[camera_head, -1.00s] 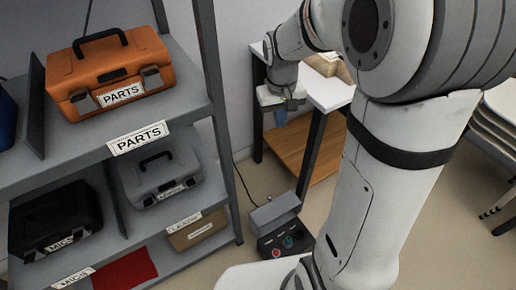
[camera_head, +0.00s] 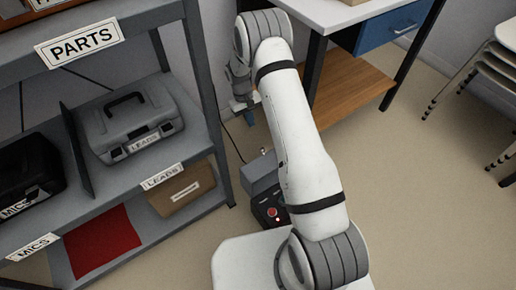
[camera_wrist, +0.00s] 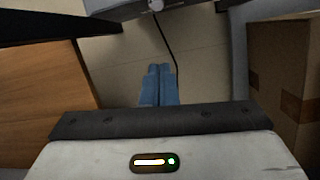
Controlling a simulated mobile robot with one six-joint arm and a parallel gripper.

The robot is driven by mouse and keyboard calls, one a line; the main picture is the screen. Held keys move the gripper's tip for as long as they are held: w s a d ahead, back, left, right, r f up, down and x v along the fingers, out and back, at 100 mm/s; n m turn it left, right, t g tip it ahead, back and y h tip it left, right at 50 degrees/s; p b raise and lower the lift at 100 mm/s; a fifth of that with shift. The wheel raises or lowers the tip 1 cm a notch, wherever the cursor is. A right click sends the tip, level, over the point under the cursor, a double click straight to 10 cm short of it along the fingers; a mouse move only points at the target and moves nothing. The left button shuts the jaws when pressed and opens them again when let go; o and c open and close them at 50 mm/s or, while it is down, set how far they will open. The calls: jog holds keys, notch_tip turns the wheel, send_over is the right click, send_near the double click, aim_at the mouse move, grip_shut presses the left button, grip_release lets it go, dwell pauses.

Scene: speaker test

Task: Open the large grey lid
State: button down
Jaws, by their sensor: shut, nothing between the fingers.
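A grey lid-like block (camera_head: 260,172) sits at the back of a dark control box (camera_head: 262,207) on the floor, left of my arm. The box's uncovered front shows a red button (camera_head: 271,212). My forearm hides its right side, and I cannot tell how the lid is hinged or how far it stands open. My gripper (camera_head: 240,104) hangs beyond the box, between the shelf post and the desk, apart from the lid. In the wrist view its blue fingers (camera_wrist: 157,84) are together and empty, pointing to the floor. A grey object with a round knob at the top edge there is unclear.
A metal shelf (camera_head: 205,205) at left holds a grey case (camera_head: 130,125), a black case (camera_head: 28,175) and a cardboard box (camera_head: 182,190). A desk with a wooden lower shelf (camera_head: 345,85) stands close right of my gripper. A cable (camera_wrist: 170,45) crosses the floor.

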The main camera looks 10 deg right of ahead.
aim_at(264, 150)
jog(key=b+x, duration=0.4)
jog(key=x, duration=0.8)
jog(key=s+r, duration=0.3)
jog(key=shift+d+r+b, duration=0.1)
jog(key=shift+d+b, duration=0.05)
jog(key=shift+b, duration=0.25)
jog(key=s+r+p, duration=0.1)
jog(key=s+d+r+p, duration=0.1)
jog(key=shift+s+d+p, duration=0.15)
jog(key=shift+s+p, duration=0.15)
jog(key=shift+s, duration=0.3)
jog(key=shift+f, duration=0.15)
